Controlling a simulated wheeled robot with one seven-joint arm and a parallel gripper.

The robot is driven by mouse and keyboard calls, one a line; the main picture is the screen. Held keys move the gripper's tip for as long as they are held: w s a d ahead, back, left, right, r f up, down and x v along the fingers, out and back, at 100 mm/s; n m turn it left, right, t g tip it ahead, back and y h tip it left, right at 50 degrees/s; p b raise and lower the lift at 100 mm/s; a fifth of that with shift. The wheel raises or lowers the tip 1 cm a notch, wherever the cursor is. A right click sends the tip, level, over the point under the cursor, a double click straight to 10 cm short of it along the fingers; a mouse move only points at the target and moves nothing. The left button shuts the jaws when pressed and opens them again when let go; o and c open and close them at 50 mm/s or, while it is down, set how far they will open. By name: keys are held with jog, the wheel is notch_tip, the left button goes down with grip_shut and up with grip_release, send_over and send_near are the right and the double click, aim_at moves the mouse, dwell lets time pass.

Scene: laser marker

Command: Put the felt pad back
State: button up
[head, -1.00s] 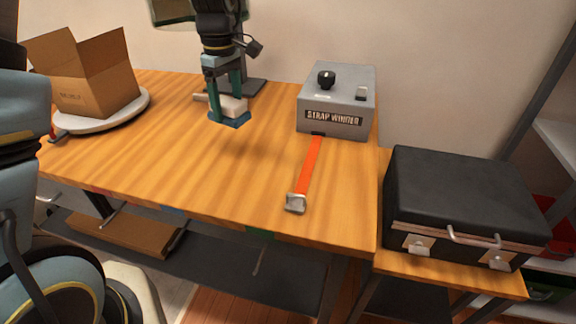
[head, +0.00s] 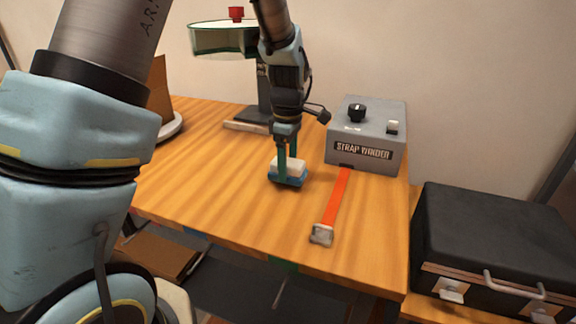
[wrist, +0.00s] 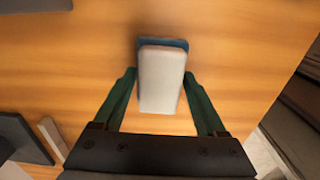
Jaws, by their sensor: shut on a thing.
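The felt pad, a pale block (head: 289,166) with a blue underside, is held between my gripper's two green fingers (head: 285,165). In the wrist view the pale block (wrist: 161,80) sits between the fingertips, with a blue edge showing beyond its far end. My gripper points down over the middle of the wooden table (head: 215,185), left of the orange strap. The blue underside is on or just above the tabletop; I cannot tell which.
A grey strap winder (head: 366,135) stands to the right, its orange strap (head: 335,200) ending in a metal buckle (head: 321,234). A dark stand (head: 255,112) with a pale strip (head: 246,127) is behind. A black case (head: 500,240) sits lower right. Bare table lies left and in front.

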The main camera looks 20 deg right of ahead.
aim_at(288, 162)
jog(key=shift+f, duration=0.45)
jog(key=shift+f, duration=0.1)
jog(key=o, duration=1.5)
jog(key=shift+o, duration=0.2)
notch_tip(288, 162, up, 12)
jog(key=b, duration=0.1)
jog(key=w+a+f+m, duration=0.1)
jog(key=a+m, duration=0.1)
jog(key=a, duration=0.6)
jog(key=w+a+f+m, duration=0.1)
jog(key=a+f+m, duration=0.1)
jog(key=a, duration=0.5)
jog(key=s+a+f+m, duration=0.2)
jog(key=s+a+m, duration=0.1)
jog(key=a, duration=0.4)
jog(key=s+a+f+m+t, duration=0.1)
jog(key=s+a+f+m, duration=0.1)
jog(key=a, duration=0.6)
jog(key=shift+s+m+t, duration=0.3)
jog(key=shift+s+m, duration=0.25)
jog(key=shift+m, duration=0.25)
jog(key=shift+a+r, duration=0.1)
